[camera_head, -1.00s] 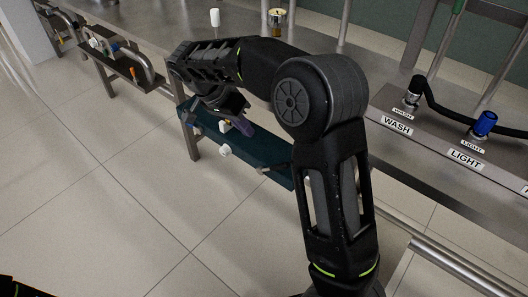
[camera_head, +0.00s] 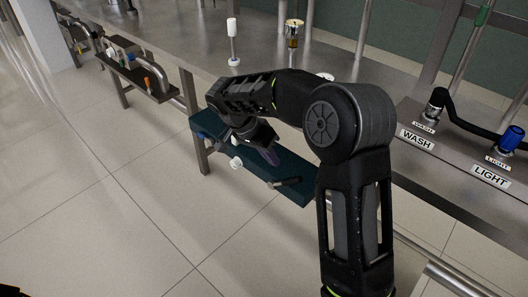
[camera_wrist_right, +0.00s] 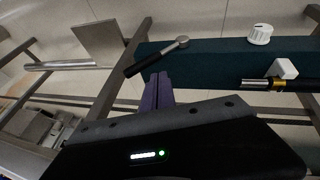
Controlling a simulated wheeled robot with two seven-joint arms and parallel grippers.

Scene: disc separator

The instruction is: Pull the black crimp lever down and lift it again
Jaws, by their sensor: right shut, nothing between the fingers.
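The black crimp lever (camera_head: 285,183) is on the dark teal panel at the front of the bench. In the right wrist view the lever (camera_wrist_right: 146,62) shows a black grip and a round metal pivot end, and it lies at a slant. My right gripper (camera_head: 269,156) is shut and empty, with purple fingertips. In the head view it is just above and left of the lever. In the right wrist view its fingertips (camera_wrist_right: 157,80) are close to the grip; I cannot tell whether they touch. My left gripper is not in view.
The teal panel (camera_head: 306,193) also carries a white knob (camera_head: 236,162), which also shows in the wrist view (camera_wrist_right: 260,34) beside a white block (camera_wrist_right: 284,68). Control labels, a black hose (camera_head: 462,121) and a blue fitting (camera_head: 510,138) are at the right. Open floor is in front.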

